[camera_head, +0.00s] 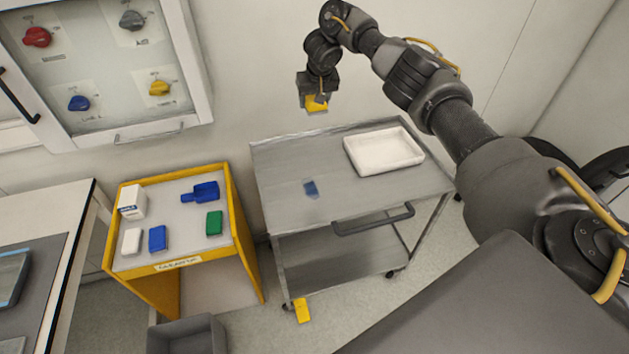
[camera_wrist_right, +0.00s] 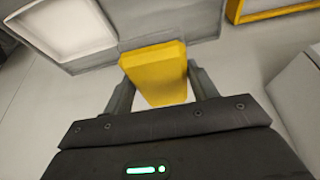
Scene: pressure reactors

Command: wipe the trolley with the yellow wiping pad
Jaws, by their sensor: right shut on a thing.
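The yellow wiping pad (camera_head: 316,103) is held in my right gripper (camera_head: 318,97), above and behind the back edge of the trolley. In the right wrist view the pad (camera_wrist_right: 157,73) sits between the two fingers of the right gripper (camera_wrist_right: 160,85), which are shut on it. The pad is apart from the trolley top. My left gripper is not in view.
A yellow-framed stand (camera_head: 182,265) left of the trolley holds a blue pad (camera_head: 157,238), a green pad (camera_head: 214,223), a white block (camera_head: 131,241), a white box (camera_head: 132,202) and a blue tool (camera_head: 201,192). A yellow floor piece (camera_head: 302,310) lies by the trolley's front leg. A grey bin (camera_head: 187,336) stands in front.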

